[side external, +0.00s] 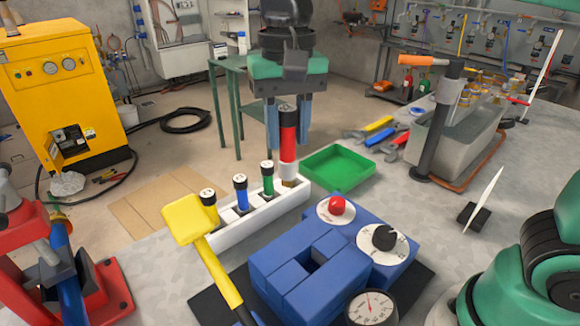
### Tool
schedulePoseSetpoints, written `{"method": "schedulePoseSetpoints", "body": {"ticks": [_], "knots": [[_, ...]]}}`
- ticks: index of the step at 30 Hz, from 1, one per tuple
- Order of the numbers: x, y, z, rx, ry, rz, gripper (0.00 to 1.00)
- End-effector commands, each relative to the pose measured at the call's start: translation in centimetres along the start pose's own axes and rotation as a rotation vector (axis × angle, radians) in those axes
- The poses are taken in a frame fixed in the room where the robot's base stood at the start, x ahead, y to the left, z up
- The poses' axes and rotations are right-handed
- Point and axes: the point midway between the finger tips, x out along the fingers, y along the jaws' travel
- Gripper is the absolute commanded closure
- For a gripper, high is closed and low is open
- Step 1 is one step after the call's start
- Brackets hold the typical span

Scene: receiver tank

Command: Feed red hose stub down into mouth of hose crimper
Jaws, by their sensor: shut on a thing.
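The red hose stub (288,140) has a black top, a white lower part and a brownish lower end. My gripper (288,133) points down and is shut on its upper part, a blue finger on each side. The stub is upright, its lower end at the right end of the white rack (262,212). I cannot tell whether that end touches the rack. The hose crimper (275,275) is a blue block at the front, with a square dark mouth (311,261) facing up. The mouth is in front of the stub and a little to its right, and looks empty.
Green (267,179), blue (241,193) and yellow (209,207) stubs stand in the rack. A yellow-headed lever (205,245) rises left of the crimper. Red (337,206) and black (384,237) knobs and a gauge (371,308) sit around it. A green tray (338,166) lies behind.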

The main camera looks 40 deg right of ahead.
Motion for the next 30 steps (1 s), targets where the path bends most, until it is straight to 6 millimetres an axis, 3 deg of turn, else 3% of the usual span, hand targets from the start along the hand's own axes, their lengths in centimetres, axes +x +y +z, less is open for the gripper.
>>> {"method": "schedulePoseSetpoints", "body": {"ticks": [3,9,23,30], "knots": [[1.9,0.5,3.3,-0.074,0.0,0.0,1.0],[3.9,1.2,6.0,-0.137,0.0,0.0,1.0],[7.2,1.4,6.4,-0.146,0.0,0.0,1.0],[7.8,1.4,6.4,-0.146,0.0,0.0,1.0]]}}
